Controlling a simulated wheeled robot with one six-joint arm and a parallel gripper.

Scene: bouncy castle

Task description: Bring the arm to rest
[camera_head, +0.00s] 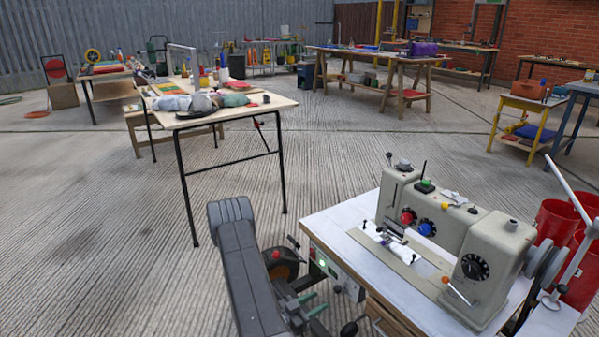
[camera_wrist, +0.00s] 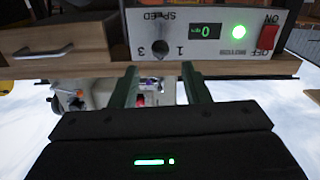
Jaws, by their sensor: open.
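My arm (camera_head: 247,275) reaches forward, a dark grey link at the bottom centre of the head view. My gripper (camera_head: 312,298) is at its right, low beside the front edge of the white sewing table (camera_head: 325,222). In the wrist view, my gripper (camera_wrist: 160,84) shows two dark green fingers spread apart with nothing held between them. A control box (camera_wrist: 205,30) with a speed knob, a display reading 0, a lit green light and a red switch lies just beyond the fingertips. Touch between fingers and box cannot be told.
A beige sewing machine (camera_head: 435,240) stands on the white table, with red buckets (camera_head: 557,222) at its right. A wooden drawer (camera_wrist: 55,40) sits beside the control box. A cluttered table (camera_head: 270,105) stands ahead left. The concrete floor (camera_head: 100,230) is clear at left.

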